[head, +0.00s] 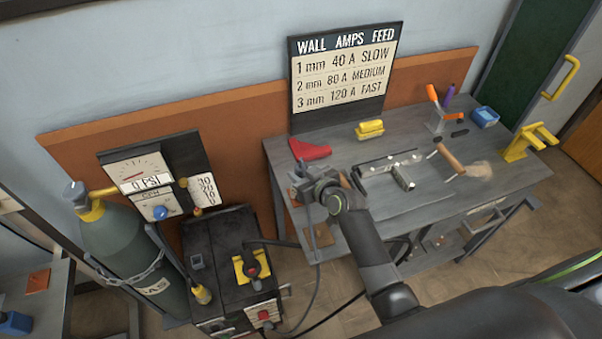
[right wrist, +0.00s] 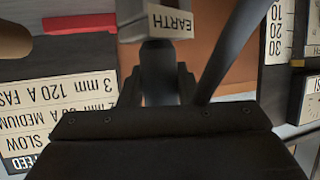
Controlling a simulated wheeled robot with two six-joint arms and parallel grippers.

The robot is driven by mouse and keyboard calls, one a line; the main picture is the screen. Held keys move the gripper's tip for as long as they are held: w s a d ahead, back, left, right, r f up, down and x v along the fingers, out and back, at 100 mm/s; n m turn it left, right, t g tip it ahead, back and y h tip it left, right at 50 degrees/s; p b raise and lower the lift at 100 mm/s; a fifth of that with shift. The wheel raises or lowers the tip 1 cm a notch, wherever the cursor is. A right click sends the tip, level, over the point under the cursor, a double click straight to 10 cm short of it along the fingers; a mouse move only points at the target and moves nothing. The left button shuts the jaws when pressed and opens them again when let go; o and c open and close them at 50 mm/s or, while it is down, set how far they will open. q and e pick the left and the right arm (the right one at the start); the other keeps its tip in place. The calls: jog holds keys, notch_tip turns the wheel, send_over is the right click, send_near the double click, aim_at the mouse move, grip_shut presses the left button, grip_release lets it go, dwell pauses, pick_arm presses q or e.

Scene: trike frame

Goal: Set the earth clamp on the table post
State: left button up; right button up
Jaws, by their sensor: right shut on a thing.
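The earth clamp (head: 304,190) is a grey piece at the left end of the grey table (head: 410,215). In the right wrist view it carries a pale "EARTH" label (right wrist: 170,21). My right gripper (head: 325,190) is shut on it; its dark fingers (right wrist: 158,75) show below the label. A dark cable or bar runs diagonally beside the fingers. I cannot make out the table post; the clamp and gripper may hide it. Whether the clamp touches the table is unclear. My left gripper is not in view.
A red piece (head: 309,149), a yellow block (head: 369,129) and a frame of metal bars (head: 402,178) lie on the table. A yellow stand (head: 527,141) is at its right end. The welder box (head: 232,262) and gas cylinder (head: 145,250) stand left of it.

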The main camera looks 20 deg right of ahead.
jog(key=o, duration=1.1)
jog(key=shift+c, duration=0.2)
jog(key=shift+s, duration=0.15)
jog(key=b+v, duration=0.1)
jog(key=v, duration=1.6)
jog(key=shift+s, duration=0.1)
